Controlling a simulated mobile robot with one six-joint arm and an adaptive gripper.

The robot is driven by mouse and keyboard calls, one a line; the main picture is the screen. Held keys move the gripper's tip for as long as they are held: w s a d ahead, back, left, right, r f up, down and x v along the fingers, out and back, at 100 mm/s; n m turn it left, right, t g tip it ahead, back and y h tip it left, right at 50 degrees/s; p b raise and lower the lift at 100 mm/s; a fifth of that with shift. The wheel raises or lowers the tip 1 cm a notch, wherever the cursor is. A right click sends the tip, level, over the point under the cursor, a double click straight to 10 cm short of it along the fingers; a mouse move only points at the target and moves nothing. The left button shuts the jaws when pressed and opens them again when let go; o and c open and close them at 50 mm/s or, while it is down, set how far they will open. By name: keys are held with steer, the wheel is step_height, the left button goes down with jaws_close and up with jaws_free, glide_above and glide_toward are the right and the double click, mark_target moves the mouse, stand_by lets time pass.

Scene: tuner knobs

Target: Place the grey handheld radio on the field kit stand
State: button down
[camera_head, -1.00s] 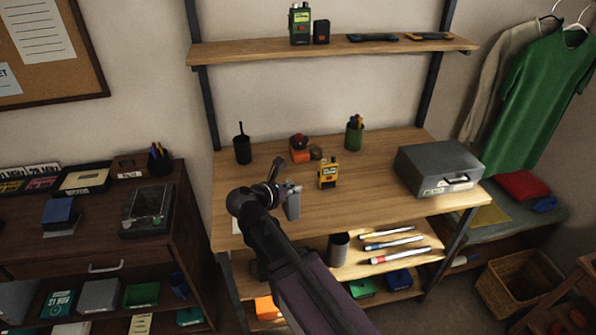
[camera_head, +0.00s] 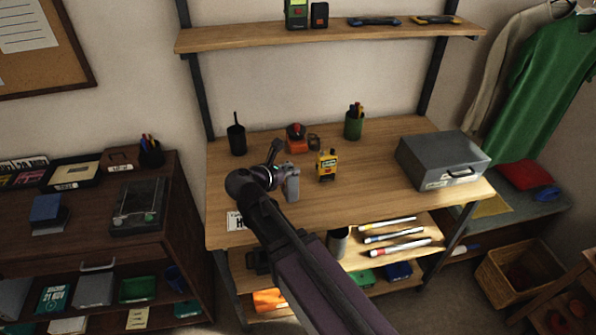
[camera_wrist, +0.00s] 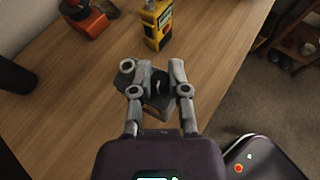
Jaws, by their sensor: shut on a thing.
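My gripper (camera_head: 279,178) is shut on the grey handheld radio (camera_head: 292,184), which is upright over the left half of the wooden desk (camera_head: 380,190). In the wrist view, my gripper (camera_wrist: 157,82) has its fingers on both sides of the radio (camera_wrist: 154,106), and they hide much of it. I cannot tell whether the radio touches the desk. A yellow handheld radio (camera_head: 327,166) stands apart, just right of it. I cannot tell which thing is the field kit stand.
A grey case (camera_head: 443,160) is on the right. A white card (camera_head: 236,221) lies near the front left edge. The desk's middle right is clear.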

steer(key=shift+w, duration=0.1)
steer(key=shift+w+d+m+g+h, duration=0.3)
steer(key=shift+m+g+h, duration=0.1)
steer(key=shift+m+h, duration=0.15)
steer(key=shift+d+m+g+h, duration=0.2)
steer(key=shift+m+g+h, duration=0.15)
steer(key=shift+m+g, duration=0.1)
steer(key=shift+w, duration=0.1)
steer(key=w+f+b, duration=0.1)
steer(key=w, duration=1.2)
steer(key=shift+d, duration=0.4)
steer(key=shift+w+f, duration=0.1)
